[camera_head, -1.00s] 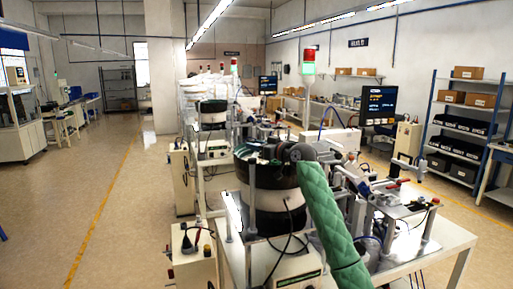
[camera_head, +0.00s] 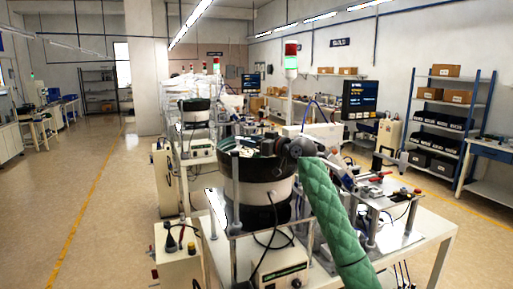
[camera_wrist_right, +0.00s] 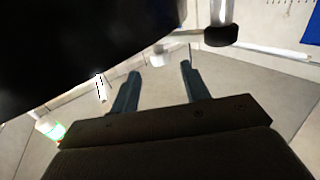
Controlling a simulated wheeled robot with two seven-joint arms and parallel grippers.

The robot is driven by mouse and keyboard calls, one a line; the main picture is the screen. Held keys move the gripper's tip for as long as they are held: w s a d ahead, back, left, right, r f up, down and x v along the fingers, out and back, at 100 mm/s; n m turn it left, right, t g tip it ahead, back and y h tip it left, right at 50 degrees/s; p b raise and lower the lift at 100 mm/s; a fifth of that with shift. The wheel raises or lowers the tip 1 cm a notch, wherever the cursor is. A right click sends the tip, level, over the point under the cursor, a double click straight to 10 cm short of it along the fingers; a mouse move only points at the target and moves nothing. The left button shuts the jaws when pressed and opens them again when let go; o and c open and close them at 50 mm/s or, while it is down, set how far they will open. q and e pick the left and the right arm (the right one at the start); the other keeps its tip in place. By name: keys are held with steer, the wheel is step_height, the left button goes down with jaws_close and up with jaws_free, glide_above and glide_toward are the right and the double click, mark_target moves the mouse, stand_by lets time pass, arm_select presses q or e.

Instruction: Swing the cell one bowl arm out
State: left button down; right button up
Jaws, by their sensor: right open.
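The nearest bowl feeder (camera_head: 258,190), which I take to be cell one, has a dark bowl with green inside on a white and black drum. My right arm, in a green quilted sleeve, reaches to the bowl's right rim. My right gripper (camera_head: 282,148) is over that rim, its fingers hard to make out. In the right wrist view the gripper (camera_wrist_right: 158,70) is open, with nothing between its fingers. A large black rounded surface fills the upper left there. A grey post with a black end (camera_wrist_right: 222,34) is beyond the right finger. I cannot tell which part is the bowl arm. My left gripper is not in view.
A metal bench (camera_head: 425,228) with fixtures lies right of the feeder. A controller box (camera_head: 283,276) and loose black cables are below it. A second bowl feeder (camera_head: 196,112) and a monitor (camera_head: 360,98) stand behind. The floor aisle (camera_head: 105,205) at left is clear.

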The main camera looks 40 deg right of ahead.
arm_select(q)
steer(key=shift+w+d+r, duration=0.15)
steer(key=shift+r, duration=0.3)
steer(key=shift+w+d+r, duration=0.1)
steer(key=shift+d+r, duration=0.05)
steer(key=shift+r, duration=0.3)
